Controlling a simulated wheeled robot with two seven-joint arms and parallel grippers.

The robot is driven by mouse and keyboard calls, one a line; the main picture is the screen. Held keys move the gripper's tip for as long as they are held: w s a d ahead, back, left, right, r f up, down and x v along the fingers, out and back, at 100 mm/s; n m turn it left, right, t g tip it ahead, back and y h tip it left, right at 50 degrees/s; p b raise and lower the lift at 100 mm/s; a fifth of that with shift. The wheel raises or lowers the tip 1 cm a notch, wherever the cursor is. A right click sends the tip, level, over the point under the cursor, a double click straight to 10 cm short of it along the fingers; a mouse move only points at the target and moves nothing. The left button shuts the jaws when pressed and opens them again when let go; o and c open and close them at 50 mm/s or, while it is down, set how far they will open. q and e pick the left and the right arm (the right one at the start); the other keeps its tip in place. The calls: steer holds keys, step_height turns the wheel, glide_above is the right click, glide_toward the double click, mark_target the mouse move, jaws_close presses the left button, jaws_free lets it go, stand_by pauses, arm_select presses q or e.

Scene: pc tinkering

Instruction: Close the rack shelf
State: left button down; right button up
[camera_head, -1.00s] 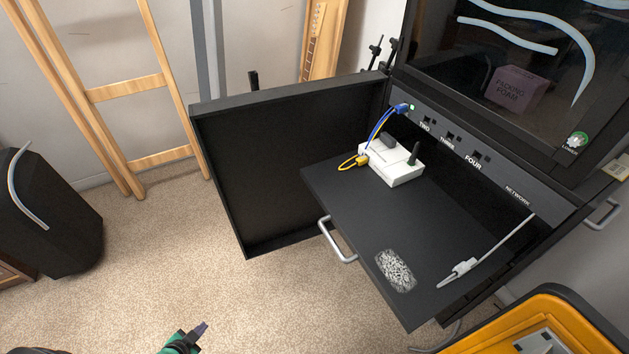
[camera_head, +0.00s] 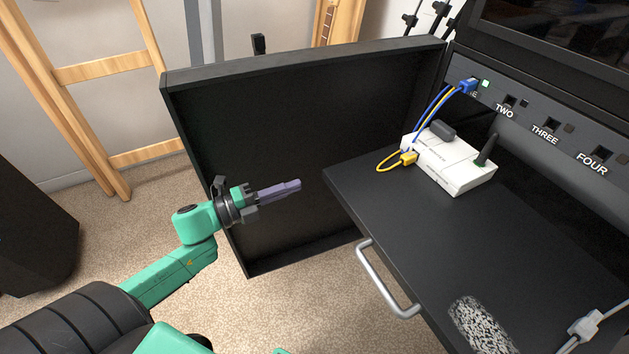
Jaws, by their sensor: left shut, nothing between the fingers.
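The black rack shelf (camera_head: 400,225) is pulled out of the black rack at the right, with a silver handle (camera_head: 385,282) on its left edge. A white router (camera_head: 450,165) sits on it, with a blue cable (camera_head: 432,105) and a yellow cable (camera_head: 392,162) attached. The rack's black door (camera_head: 310,125) stands swung open behind and left of the shelf. My left gripper (camera_head: 297,186) is shut and empty, in front of the open door in this view, left of the shelf and above the handle, apart from the handle. My right gripper is not in view.
The rack front has ports labelled TWO, THREE and FOUR (camera_head: 592,163). A grey-white patch (camera_head: 480,325) and a light connector with cable (camera_head: 585,325) are on the shelf's near part. A wooden frame (camera_head: 110,68) stands at the left. Carpet (camera_head: 300,310) is clear below the door.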

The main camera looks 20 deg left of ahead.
mark_target(326, 175)
arm_select(q)
steer(key=x, duration=0.6)
steer(key=shift+w+d+b, duration=0.1)
steer(key=shift+b, duration=0.3)
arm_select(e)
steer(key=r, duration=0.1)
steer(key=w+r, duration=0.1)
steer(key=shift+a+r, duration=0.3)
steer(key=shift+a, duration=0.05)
arm_select(q)
steer(key=shift+w+d, duration=0.1)
steer(key=shift+w, duration=0.05)
